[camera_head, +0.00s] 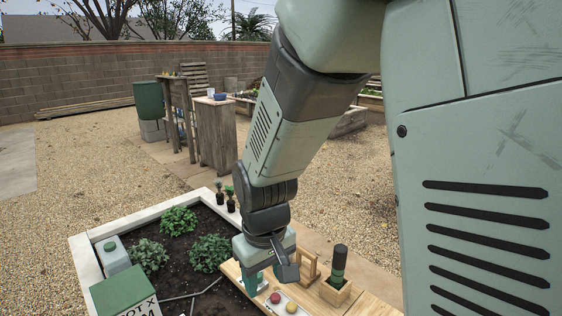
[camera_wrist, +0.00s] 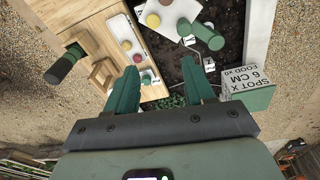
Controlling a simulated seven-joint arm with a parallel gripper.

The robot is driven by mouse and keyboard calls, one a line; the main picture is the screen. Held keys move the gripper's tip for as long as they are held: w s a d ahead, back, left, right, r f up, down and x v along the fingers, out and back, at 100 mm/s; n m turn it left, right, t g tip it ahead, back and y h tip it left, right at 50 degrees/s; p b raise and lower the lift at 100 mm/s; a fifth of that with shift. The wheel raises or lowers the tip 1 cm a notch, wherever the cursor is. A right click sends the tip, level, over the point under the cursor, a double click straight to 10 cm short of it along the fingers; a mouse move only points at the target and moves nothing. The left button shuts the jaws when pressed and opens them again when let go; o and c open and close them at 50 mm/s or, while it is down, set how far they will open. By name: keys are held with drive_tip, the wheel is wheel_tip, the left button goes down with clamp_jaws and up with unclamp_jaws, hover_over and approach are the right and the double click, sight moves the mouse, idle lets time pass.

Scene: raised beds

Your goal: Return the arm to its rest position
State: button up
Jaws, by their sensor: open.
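My arm reaches down from the upper right in the head view, and my gripper (camera_head: 268,278) hangs low over the wooden board at the bed's edge. In the wrist view my gripper (camera_wrist: 160,78) shows two green fingers spread apart with nothing held between them. The fingers point toward the board (camera_wrist: 95,38) and the dark soil. In the head view the gripper partly hides the board. I cannot tell the exact gap between fingertips and board.
A white tray (camera_head: 270,298) with red and yellow round pieces lies close to the gripper. A dark green cylinder stands in a wooden holder (camera_head: 335,292) to its right. A lettered green box (camera_head: 122,288) and leafy plants (camera_head: 208,253) are left. Gravel beyond is open.

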drive_tip(key=s+d+r+m+t, duration=0.2)
drive_tip(key=s+d+r+m, duration=0.1)
drive_tip(key=s+d+r, duration=0.4)
drive_tip(key=s+d+r+m+t, duration=0.2)
drive_tip(key=s+d+r, duration=0.5)
drive_tip(key=r, duration=0.4)
drive_tip(key=shift+m, duration=0.8)
drive_tip(key=shift+r, duration=0.1)
